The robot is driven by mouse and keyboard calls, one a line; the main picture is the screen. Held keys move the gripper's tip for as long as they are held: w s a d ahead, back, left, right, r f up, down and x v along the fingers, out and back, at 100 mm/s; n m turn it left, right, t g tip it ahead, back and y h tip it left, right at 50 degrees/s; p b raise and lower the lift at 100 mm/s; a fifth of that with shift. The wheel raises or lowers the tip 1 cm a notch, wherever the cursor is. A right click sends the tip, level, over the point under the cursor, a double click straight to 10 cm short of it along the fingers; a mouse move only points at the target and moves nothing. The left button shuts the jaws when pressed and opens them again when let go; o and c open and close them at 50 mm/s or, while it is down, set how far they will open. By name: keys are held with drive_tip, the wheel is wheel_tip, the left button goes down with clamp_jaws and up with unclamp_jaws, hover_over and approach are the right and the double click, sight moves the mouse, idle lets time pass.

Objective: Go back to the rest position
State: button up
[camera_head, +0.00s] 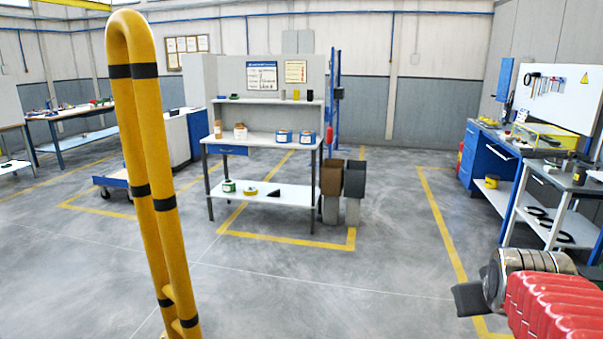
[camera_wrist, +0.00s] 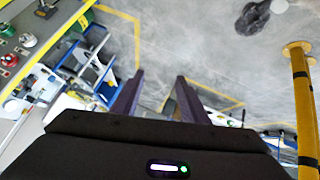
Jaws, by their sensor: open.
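My gripper (camera_wrist: 160,77) shows in the wrist view with its two dark fingers apart and nothing between them. Behind the gap lie grey floor and yellow floor lines. In the head view my arm, with a red ribbed cover and a metal wrist joint, reaches in at the bottom right. A dark piece at its end (camera_head: 467,299) hangs over the floor; the fingers cannot be made out there.
A yellow post with black bands (camera_head: 150,170) stands close on the left; it also shows in the wrist view (camera_wrist: 304,110). A shelved workbench (camera_head: 265,147) stands mid-floor with bins (camera_head: 354,178) beside it. A blue workbench (camera_head: 487,158) is at right. Floor between is clear.

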drive_tip(key=s+a+f+y, duration=0.1)
drive_tip(key=s+a, duration=0.2)
drive_tip(key=a, duration=0.4)
drive_tip(key=s+a+f+n+g+y, duration=0.1)
drive_tip(key=s+a+f+y, duration=0.1)
drive_tip(key=s+a, duration=0.2)
drive_tip(key=s+a+f+y, duration=0.1)
drive_tip(key=s+a+f, duration=0.1)
drive_tip(key=a, duration=0.9)
drive_tip(key=shift+s+f+n+g+y, duration=0.2)
drive_tip(key=shift+s+n+g+y, duration=0.15)
drive_tip(key=shift+s, duration=0.35)
drive_tip(key=shift+c, duration=0.4)
drive_tip(key=shift+c, duration=0.7)
